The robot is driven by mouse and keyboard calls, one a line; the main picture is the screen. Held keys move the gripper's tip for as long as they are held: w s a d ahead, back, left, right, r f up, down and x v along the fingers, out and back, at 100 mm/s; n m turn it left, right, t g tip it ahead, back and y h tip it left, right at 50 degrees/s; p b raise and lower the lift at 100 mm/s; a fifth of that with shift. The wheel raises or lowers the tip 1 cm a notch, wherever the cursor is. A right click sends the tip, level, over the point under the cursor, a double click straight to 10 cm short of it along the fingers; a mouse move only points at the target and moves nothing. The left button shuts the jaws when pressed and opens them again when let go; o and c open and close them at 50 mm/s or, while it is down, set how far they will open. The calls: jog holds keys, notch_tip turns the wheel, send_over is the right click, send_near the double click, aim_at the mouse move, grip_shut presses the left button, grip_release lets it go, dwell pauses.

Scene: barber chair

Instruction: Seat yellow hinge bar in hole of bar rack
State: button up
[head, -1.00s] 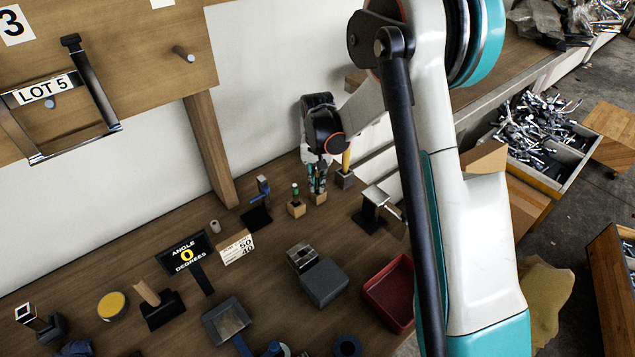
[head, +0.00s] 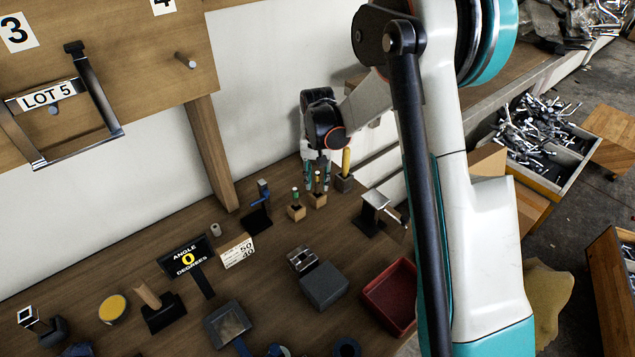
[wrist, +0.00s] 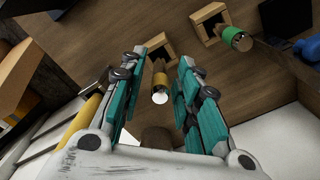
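The yellow hinge bar (wrist: 160,82) stands in the square hole of a small wooden block of the bar rack (wrist: 152,47), seen in the wrist view. Its pale round end points toward the camera. In the head view the block (head: 318,201) is on the bench, with the bar's top (head: 318,177) above it. My gripper (head: 318,184) is open, with its teal fingers on either side of the bar. The wrist view shows a gap between the bar and each finger. How deep the bar sits is hidden.
A matching block (head: 296,212) with a green-topped bar stands close on the left. A tall yellow handle (head: 346,160) rises from a grey block (head: 343,183) on the right. A blue-topped stand (head: 263,190) and a metal-topped stand (head: 373,200) are nearby.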

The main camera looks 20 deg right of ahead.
notch_tip(320, 180, up, 9)
jog(key=shift+r+p, duration=0.1)
jog(key=shift+p, duration=0.95)
jog(key=shift+s+r, duration=0.15)
jog(key=shift+r, duration=0.35)
jog(key=s+r+n+t, duration=0.2)
jog(key=s+r+t, duration=0.1)
jog(key=s+r, duration=1.05)
jog(key=s+n+t, duration=0.2)
jog(key=s+t, duration=0.2)
jog(key=s, duration=1.1)
jog(key=shift+s, duration=0.3)
jog(key=shift+f, duration=0.1)
